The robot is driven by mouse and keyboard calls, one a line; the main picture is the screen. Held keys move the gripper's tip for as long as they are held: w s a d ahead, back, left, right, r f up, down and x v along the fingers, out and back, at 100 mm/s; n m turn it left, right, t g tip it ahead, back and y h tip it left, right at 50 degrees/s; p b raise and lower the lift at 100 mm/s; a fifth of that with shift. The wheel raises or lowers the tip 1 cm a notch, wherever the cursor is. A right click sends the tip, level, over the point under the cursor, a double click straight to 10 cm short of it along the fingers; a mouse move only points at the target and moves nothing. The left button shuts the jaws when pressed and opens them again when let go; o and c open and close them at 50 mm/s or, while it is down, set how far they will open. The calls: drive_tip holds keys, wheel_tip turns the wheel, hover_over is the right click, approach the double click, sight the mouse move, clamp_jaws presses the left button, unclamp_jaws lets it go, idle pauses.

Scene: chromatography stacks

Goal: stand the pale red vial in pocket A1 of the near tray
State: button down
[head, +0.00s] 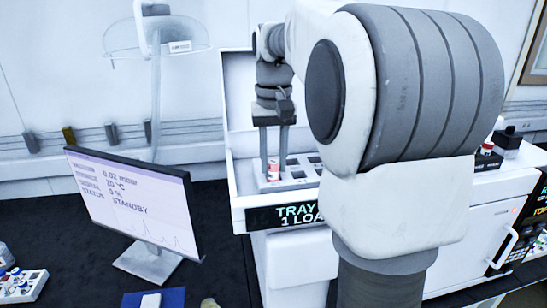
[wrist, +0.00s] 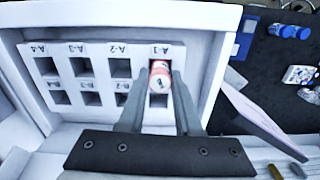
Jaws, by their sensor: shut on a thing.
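The pale red vial (wrist: 160,72) is between the two fingers of my gripper (wrist: 157,84), which is shut on it. In the wrist view the vial lines up with the pocket labelled A-1, in the corner of the white tray (wrist: 105,68). In the head view the vial (head: 273,168) is low between the fingertips of my gripper (head: 274,160), at the left end of the tray (head: 298,184). It looks about upright. Whether its base is inside the pocket or just above it is hidden. The other visible pockets look empty.
The tray sits in a white open-fronted bay (head: 234,190) with raised walls close around it. A monitor (head: 135,200) stands left of it on the dark bench. Small vials in a rack (head: 22,284) are at the far left. My arm hides the tray's right part in the head view.

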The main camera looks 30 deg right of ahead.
drive_tip(key=shift+f, duration=0.15)
drive_tip(key=shift+c, duration=0.6)
unclamp_jaws()
wheel_tip(320, 180, up, 7)
drive_tip(key=p, duration=0.6)
drive_tip(key=shift+p, duration=0.4)
drive_tip(key=s+a+f+n+t+b, duration=0.1)
drive_tip(key=s+a+f, duration=0.3)
drive_tip(key=s, duration=0.5)
drive_tip(key=s+a+f+n+t+b, duration=0.2)
drive_tip(key=s+a+f+t, duration=0.2)
drive_tip(key=s+a, duration=0.4)
drive_tip(key=shift+s+a+f+n+t, duration=0.2)
drive_tip(key=shift+s+f+n+t, duration=0.15)
drive_tip(key=shift+s+f, duration=0.35)
